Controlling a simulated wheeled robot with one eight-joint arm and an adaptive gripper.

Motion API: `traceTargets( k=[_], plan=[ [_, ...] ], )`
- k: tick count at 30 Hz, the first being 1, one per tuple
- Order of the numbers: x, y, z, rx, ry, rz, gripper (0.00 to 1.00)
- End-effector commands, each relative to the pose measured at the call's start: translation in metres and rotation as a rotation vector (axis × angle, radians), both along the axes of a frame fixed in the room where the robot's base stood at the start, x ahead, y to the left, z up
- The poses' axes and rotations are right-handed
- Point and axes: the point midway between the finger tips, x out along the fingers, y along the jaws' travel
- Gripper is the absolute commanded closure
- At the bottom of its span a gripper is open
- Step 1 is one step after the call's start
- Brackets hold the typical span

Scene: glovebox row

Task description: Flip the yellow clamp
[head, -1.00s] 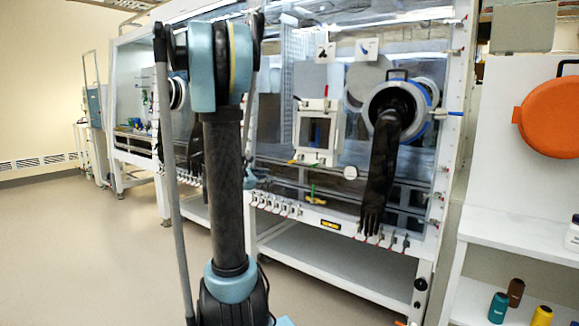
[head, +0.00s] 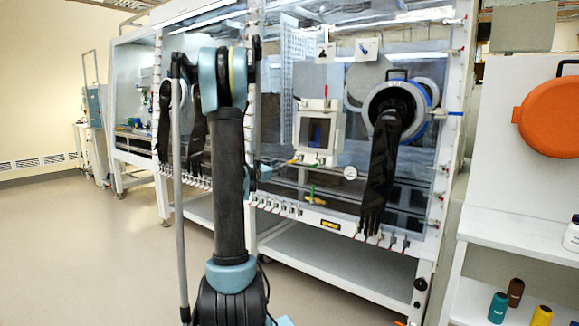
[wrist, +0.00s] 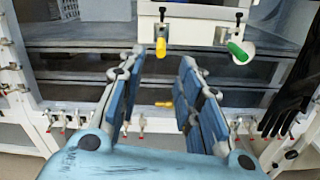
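In the wrist view a yellow clamp handle (wrist: 161,47) hangs down under the left side of a white frame and looks upright. It also shows small in the head view (head: 293,161). A green handle (wrist: 237,52) sits to its right, tilted. Another yellow piece (wrist: 165,104) lies lower, on a bar; the head view shows it too (head: 313,198). My gripper (wrist: 162,62) is open and empty. Its two blue-grey fingers are spread, with the yellow handle between their tips in the picture. The handle looks beyond the tips; contact cannot be told.
A black glove (head: 382,170) hangs from a round port at the right. Red-tipped toggle clamps (head: 275,205) line the lower edge of the glovebox window. White shelves (head: 510,237) stand at the right. Open floor (head: 110,240) lies to the left.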

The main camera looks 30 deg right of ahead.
Motion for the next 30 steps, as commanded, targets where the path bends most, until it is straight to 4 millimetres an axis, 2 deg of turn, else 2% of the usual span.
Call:
traceTargets(
  k=[9, 15, 21, 30],
  plan=[
    [0.022, -0.053, 0.000, 0.001, -0.001, -0.003, 0.68],
    [0.032, -0.077, 0.000, 0.001, -0.001, -0.002, 0.68],
    [0.038, -0.089, 0.000, 0.000, -0.001, 0.000, 0.68],
    [0.038, -0.090, 0.000, 0.000, -0.001, 0.000, 0.68]
  ],
)
